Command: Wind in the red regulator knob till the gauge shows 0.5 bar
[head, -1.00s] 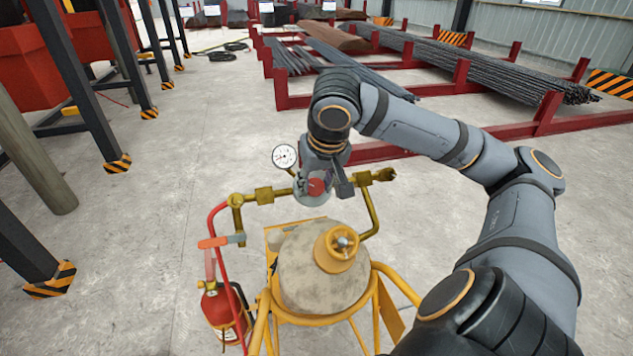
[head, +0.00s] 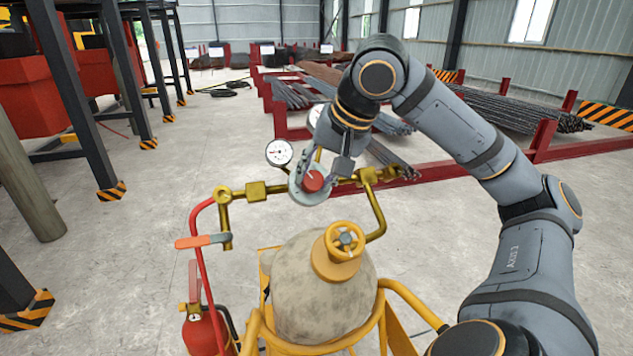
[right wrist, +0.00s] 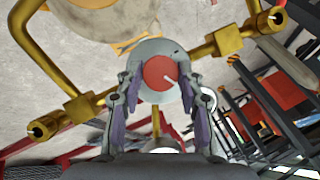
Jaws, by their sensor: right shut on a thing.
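My right gripper (head: 314,174) is shut on the knob. A second gauge (head: 316,115) is partly hidden behind my right wrist. My left gripper is out of view.
A lever with an orange handle (head: 200,241) and a red hose are at left. A fire extinguisher (head: 203,330) stands below. Rebar racks (head: 540,140) lie behind.

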